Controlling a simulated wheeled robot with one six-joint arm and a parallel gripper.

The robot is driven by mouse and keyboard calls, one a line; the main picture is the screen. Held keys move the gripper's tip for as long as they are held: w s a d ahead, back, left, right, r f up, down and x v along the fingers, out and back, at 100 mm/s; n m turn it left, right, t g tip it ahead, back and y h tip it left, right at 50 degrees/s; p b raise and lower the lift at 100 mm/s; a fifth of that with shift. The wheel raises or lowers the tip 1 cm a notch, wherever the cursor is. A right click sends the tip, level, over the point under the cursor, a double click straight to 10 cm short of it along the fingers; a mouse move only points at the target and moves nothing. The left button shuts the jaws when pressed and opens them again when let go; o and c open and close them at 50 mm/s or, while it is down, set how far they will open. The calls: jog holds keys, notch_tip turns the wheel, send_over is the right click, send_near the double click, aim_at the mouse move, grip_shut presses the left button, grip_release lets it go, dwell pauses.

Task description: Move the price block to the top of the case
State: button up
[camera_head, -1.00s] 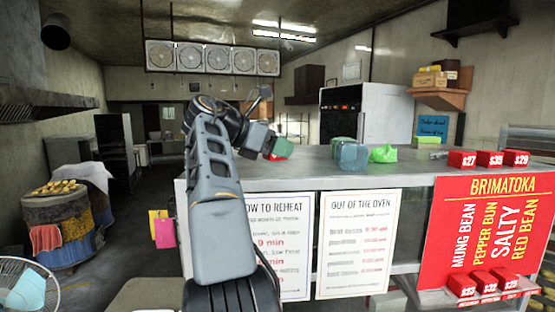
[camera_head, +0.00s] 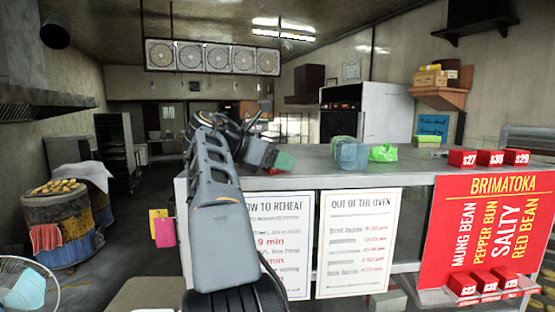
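Several red price blocks with white prices show. Three stand in a row on top of the case (camera_head: 330,168) at its right end: the $27 block (camera_head: 462,158), the middle block (camera_head: 490,158) and the $29 block (camera_head: 516,157). Three more, a left one (camera_head: 462,285), a middle one (camera_head: 484,281) and a right one (camera_head: 505,278), sit on a low ledge below the red sign. My gripper (camera_head: 282,162) is over the left part of the case top, far left of the blocks. Green and red patches show at its tip; I cannot tell whether they are fingers or something held.
A blue-grey bundle (camera_head: 350,154) and a bright green bag (camera_head: 383,153) lie on the case top right of my gripper. The top is clear between the bag and the price blocks, except a small green-and-white item (camera_head: 428,140) behind. White posters and a red sign (camera_head: 490,230) cover the front.

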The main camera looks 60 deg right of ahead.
jog(key=shift+o, duration=0.8)
jog(key=shift+r, duration=0.3)
jog(key=v, duration=1.2)
jog(key=shift+f, duration=0.1)
jog(key=shift+w, duration=0.1)
